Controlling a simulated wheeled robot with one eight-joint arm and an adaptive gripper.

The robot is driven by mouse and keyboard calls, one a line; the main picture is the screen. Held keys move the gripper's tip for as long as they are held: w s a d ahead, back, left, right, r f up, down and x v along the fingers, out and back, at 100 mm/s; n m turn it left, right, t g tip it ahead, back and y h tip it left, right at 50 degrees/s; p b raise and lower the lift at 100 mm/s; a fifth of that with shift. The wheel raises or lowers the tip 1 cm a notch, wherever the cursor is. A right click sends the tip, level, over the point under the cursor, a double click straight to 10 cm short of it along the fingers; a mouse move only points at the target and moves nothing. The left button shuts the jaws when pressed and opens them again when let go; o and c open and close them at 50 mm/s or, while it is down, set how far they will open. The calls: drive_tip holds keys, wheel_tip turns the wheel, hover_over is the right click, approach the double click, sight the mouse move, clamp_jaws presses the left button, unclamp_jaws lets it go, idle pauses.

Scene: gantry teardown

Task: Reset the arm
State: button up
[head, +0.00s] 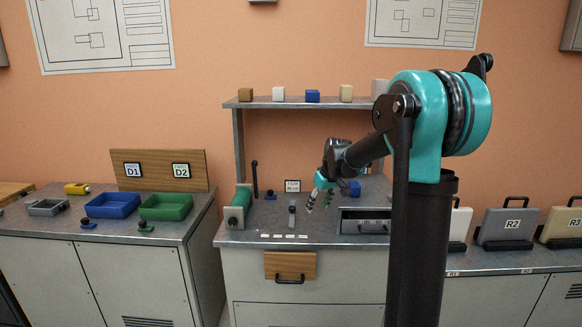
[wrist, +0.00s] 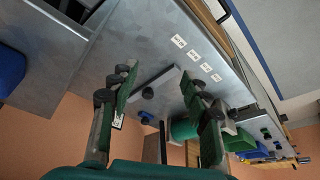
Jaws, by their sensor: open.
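My gripper (head: 320,200) hangs from my teal and black arm above the middle workbench. Its fingers point down and slightly left, over the bench top. In the wrist view my gripper (wrist: 158,88) shows two green-padded fingers spread apart with nothing between them.
A green cylinder (head: 238,208) stands at the bench's left. A grey drawer unit (head: 363,220) is close on the right. A shelf (head: 270,103) with several small blocks is above. Blue (head: 113,205) and green (head: 166,207) trays sit on the left counter. Cases, including R2 (head: 507,226), stand right.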

drive_tip(key=s+d+f+m, duration=0.2)
drive_tip(key=s+d+f, duration=0.1)
drive_tip(key=s, duration=0.8)
drive_tip(key=s+d+f+m+h, duration=0.1)
drive_tip(key=s+f, duration=0.4)
drive_tip(key=s, duration=0.6)
drive_tip(key=s+d+f+m+h, duration=0.1)
drive_tip(key=s+d+f, duration=0.3)
drive_tip(key=s, duration=0.8)
drive_tip(key=shift+d+f+m+t, duration=0.3)
drive_tip(key=shift+d+f+m, duration=0.1)
drive_tip(key=shift+m, duration=0.5)
drive_tip(key=shift+w+r, duration=0.1)
drive_tip(key=shift+c, duration=0.3)
